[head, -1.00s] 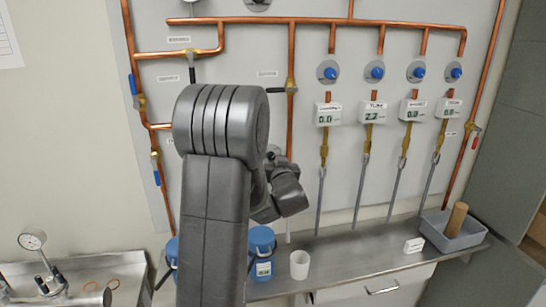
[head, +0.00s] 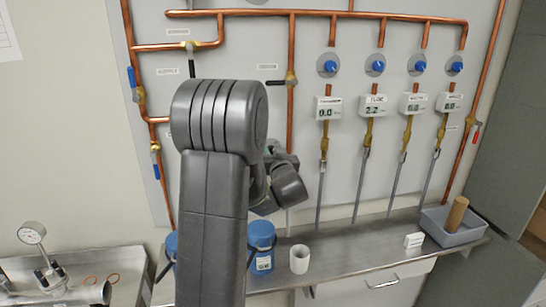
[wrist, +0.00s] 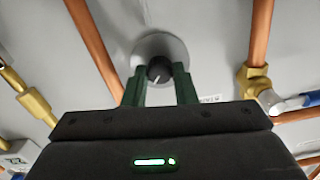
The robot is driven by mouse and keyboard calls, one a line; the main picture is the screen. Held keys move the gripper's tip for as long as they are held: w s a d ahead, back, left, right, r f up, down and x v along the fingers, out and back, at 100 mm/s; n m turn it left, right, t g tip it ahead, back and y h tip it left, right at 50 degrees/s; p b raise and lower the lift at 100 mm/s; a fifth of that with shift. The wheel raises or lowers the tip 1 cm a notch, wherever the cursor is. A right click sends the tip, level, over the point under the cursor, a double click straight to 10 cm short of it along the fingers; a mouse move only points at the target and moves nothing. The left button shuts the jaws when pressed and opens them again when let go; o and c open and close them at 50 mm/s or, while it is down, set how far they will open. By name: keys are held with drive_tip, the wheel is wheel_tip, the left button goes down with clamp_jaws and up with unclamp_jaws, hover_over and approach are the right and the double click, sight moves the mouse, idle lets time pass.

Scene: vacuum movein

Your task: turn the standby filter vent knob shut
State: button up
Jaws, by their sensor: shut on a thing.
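The vent knob (wrist: 159,68) is small, round and dark with a white pointer line, set on a pale round plate on the panel. In the wrist view my gripper (wrist: 160,80) has its two green fingers on either side of it, shut on the knob. The pointer line slants slightly from straight up-and-down in that picture. In the head view my arm hides the knob and the fingertips. The knob's label is not readable.
Copper pipes (wrist: 95,45) run close on both sides of the knob, with a brass valve (wrist: 255,82) at right. Blue knobs (head: 330,67) and gauges line the panel. Below, a steel shelf holds a blue-lidded jar (head: 261,235), a white cup (head: 299,259) and a grey bin (head: 450,232).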

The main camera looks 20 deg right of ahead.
drive_tip(key=shift+f+n+b, duration=0.15)
drive_tip(key=shift+n+b, duration=8.55)
drive_tip(key=shift+b, duration=0.4)
drive_tip(key=o, duration=1)
drive_tip(key=shift+s, duration=0.1)
drive_tip(key=v, duration=1.3)
drive_tip(key=shift+s+a, duration=0.2)
drive_tip(key=shift+s, duration=0.1)
